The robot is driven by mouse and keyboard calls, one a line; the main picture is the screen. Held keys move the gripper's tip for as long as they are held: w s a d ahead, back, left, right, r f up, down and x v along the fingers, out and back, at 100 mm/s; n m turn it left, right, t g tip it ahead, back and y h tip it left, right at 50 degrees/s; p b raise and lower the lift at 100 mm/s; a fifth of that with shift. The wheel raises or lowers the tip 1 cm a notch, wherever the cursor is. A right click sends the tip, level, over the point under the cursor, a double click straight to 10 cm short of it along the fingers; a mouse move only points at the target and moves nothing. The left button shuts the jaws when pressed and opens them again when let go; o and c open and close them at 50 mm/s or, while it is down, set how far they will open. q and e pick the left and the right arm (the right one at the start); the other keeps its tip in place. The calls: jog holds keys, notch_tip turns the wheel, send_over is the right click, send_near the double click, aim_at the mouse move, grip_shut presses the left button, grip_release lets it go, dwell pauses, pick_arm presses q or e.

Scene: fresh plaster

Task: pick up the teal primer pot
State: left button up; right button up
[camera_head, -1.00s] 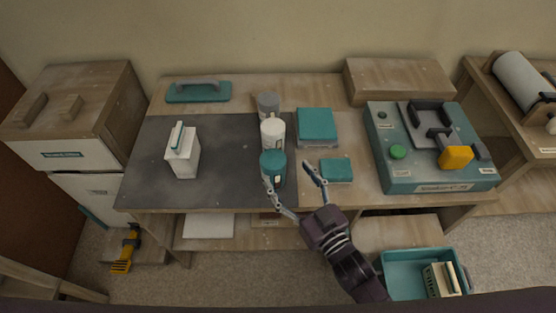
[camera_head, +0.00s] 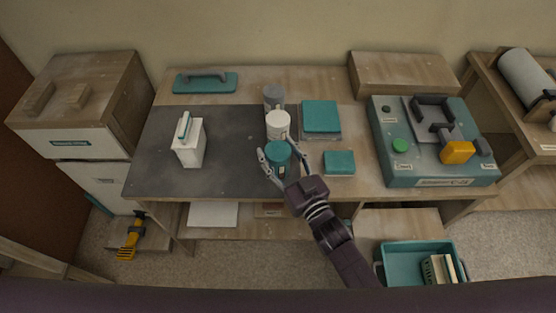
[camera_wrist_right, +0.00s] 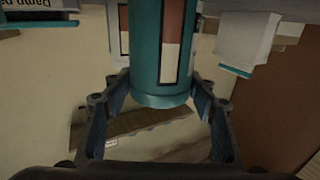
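The teal primer pot (camera_head: 278,155) stands upright near the front edge of the dark mat on the bench, in front of a white pot (camera_head: 278,124) and a grey pot (camera_head: 273,96). My right gripper (camera_head: 284,154) is open, with one finger on each side of the teal pot. In the right wrist view the teal pot (camera_wrist_right: 161,60) shows its red-and-white label and sits between the spread fingers, with small gaps that look like no firm contact. My left gripper is not in view.
A white carton (camera_head: 188,147) stands on the mat to the left. Teal boxes (camera_head: 320,117) and (camera_head: 339,162) sit to the right, before a large teal machine (camera_head: 404,173). A teal float (camera_head: 205,83) lies at the back. The mat between carton and pots is clear.

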jog(key=c, duration=1)
jog(key=shift+r, duration=0.1)
jog(key=shift+c, duration=0.4)
jog(key=shift+r, duration=0.1)
